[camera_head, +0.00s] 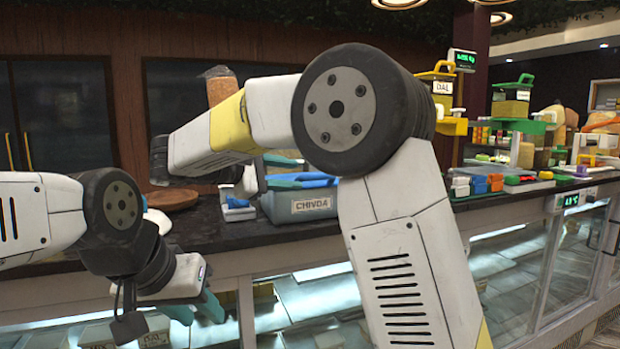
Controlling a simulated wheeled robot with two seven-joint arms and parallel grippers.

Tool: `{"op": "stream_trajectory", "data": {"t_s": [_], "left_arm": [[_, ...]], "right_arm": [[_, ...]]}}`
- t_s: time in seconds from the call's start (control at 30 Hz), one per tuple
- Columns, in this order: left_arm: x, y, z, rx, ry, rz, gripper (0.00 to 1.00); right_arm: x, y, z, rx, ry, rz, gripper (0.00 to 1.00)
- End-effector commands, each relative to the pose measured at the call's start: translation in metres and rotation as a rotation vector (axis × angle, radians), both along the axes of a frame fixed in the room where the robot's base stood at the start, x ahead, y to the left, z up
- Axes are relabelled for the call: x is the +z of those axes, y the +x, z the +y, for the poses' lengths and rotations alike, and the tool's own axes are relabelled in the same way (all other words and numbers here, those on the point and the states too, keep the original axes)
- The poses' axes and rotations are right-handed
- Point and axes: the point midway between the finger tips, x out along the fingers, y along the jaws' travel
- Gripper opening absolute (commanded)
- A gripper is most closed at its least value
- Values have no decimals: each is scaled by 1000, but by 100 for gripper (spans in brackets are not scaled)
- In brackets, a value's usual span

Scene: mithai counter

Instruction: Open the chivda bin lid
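The chivda bin (312,205) is a blue-grey box with a CHIVDA label, standing on the dark counter behind my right arm. Its top shows a blue bar or lid part (316,178); my arm hides its right side, and I cannot tell whether the lid is raised. My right gripper (288,172) reaches the bin's top left from the left, with teal fingers at the lid. Whether they touch or grip it is unclear. My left gripper (198,308) is low at the left, in front of the counter, its teal fingers apart and empty.
A small blue and white object (236,208) stands left of the bin. A round brown board (172,199) lies further left. A yellow DAL container (441,88), a green-topped container (513,92) and colourful items crowd the right. Glass display cases (510,270) front the counter.

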Motion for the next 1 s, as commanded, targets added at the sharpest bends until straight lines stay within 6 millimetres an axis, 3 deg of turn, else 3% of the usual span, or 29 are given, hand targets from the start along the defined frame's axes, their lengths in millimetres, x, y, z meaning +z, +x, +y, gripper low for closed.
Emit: {"op": "stream_trajectory", "data": {"t_s": [0.5,0.9,1.0], "left_arm": [[0,0,0,0,0,0,36],[0,0,0,0,0,0,36],[0,0,0,0,0,0,36]], "right_arm": [[-15,40,-55,-3,2,2,37],[-17,46,-62,-1,4,2,37],[-17,46,-62,-1,4,2,17]]}}
